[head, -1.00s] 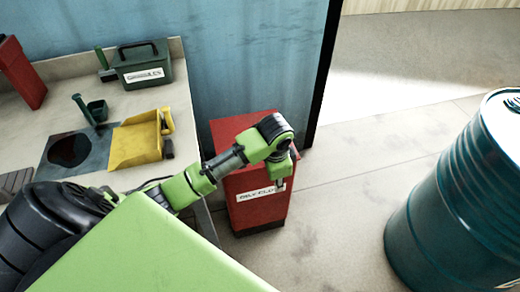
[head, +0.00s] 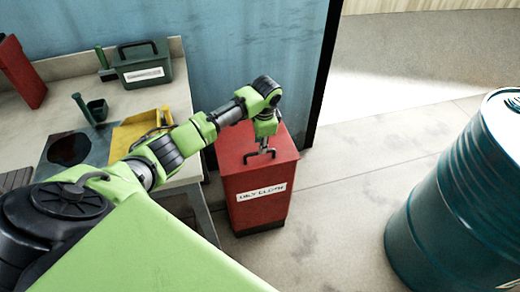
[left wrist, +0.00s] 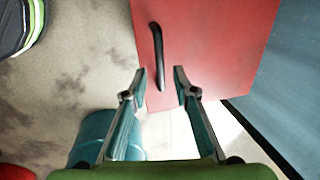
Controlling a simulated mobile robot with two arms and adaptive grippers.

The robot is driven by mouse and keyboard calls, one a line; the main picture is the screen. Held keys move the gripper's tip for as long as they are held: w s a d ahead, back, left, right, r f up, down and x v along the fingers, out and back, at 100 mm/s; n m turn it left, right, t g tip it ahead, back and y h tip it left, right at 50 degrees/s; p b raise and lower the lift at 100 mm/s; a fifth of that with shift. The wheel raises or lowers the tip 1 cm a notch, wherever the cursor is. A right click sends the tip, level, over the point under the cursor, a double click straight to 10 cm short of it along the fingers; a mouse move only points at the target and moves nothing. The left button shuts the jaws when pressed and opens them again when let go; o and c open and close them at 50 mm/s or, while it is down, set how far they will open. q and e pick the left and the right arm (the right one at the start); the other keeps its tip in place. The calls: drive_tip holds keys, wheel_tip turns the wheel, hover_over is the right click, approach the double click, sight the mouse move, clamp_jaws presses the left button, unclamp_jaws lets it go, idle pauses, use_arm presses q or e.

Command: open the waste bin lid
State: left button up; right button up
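The waste bin is a red box (head: 258,205) with a white label, standing on the floor beside the workbench. Its lid (head: 232,147) looks shut and carries a dark bar handle. In the left wrist view the red lid (left wrist: 220,50) and the handle (left wrist: 156,40) lie below the gripper. My left gripper (head: 262,146) is over the lid at the handle. In the left wrist view its two fingers (left wrist: 160,76) are apart, with one end of the handle between them in the picture. I cannot tell whether they touch it. My right gripper is out of view.
The workbench (head: 185,95) at left holds a yellow dustpan (head: 130,130), a green box (head: 142,70) and a small green cup (head: 97,110). A blue wall panel (head: 250,50) stands behind the bin. A blue drum (head: 440,210) stands at right, with clear floor between.

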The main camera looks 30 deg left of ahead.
use_arm(q)
drive_tip(key=shift+w+a+f, duration=0.15)
drive_tip(key=shift+f, duration=0.95)
drive_tip(key=shift+w+a+f, duration=0.15)
drive_tip(key=shift+f, duration=0.9)
clamp_jaws()
drive_tip(key=shift+r, duration=0.1)
